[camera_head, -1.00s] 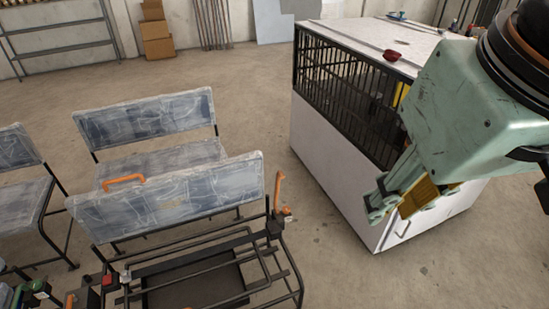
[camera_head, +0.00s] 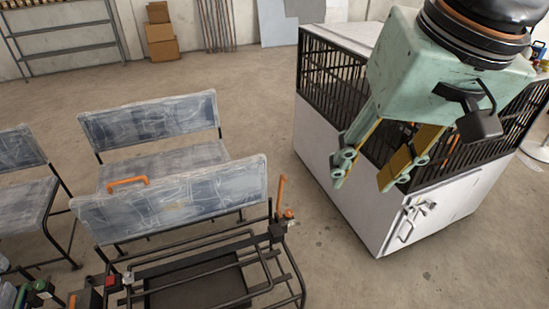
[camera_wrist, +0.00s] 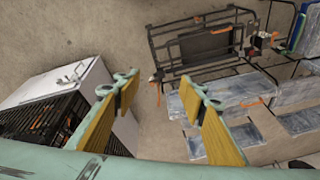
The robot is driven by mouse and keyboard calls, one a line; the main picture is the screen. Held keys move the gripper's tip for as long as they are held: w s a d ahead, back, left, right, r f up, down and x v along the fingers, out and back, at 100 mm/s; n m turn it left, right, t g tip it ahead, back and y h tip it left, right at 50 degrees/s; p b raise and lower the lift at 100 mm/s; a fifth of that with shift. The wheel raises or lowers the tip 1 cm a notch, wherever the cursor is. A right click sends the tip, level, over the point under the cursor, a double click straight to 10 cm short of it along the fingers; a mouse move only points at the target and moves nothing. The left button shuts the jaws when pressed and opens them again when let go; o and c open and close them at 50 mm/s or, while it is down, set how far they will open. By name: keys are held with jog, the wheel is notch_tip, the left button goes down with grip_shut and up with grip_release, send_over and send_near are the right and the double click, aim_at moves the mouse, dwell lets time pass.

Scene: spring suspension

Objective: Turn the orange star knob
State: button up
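A small orange part (camera_head: 289,214), possibly the star knob, sits at the right corner of the black tube frame, beside an upright orange lever (camera_head: 281,194). It is too small for me to make out a star shape. My gripper (camera_head: 364,182) is open and empty, in the air to the right of the lever and in front of the white cabinet. In the wrist view the gripper (camera_wrist: 164,86) has its yellow-padded fingers spread wide. The orange lever (camera_wrist: 158,96) appears in the gap between them, farther away.
The white cabinet (camera_head: 335,165) with black bars stands right, behind my gripper. Bare floor lies between seats and cabinet.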

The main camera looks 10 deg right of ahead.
jog(key=w+a+f+m+y, duration=0.1)
jog(key=w+a+m, duration=0.15)
jog(key=w, duration=1.05)
jog(key=m+g+y+p, duration=0.15)
jog(key=m+p, duration=0.25)
jog(key=m, duration=1.3)
send_over(289, 212)
jog(key=s+d, duration=0.3)
notch_tip(289, 212, down, 49)
notch_tip(289, 212, down, 14)
jog(key=d+m, duration=0.2)
jog(key=m, duration=0.1)
jog(key=shift+d+f, duration=0.15)
jog(key=shift+f, duration=0.05)
jog(key=shift+w+f+y, duration=0.1)
jog(key=shift+y, duration=0.25)
jog(key=shift+x, duration=6.8)
jog(key=shift+w, duration=0.15)
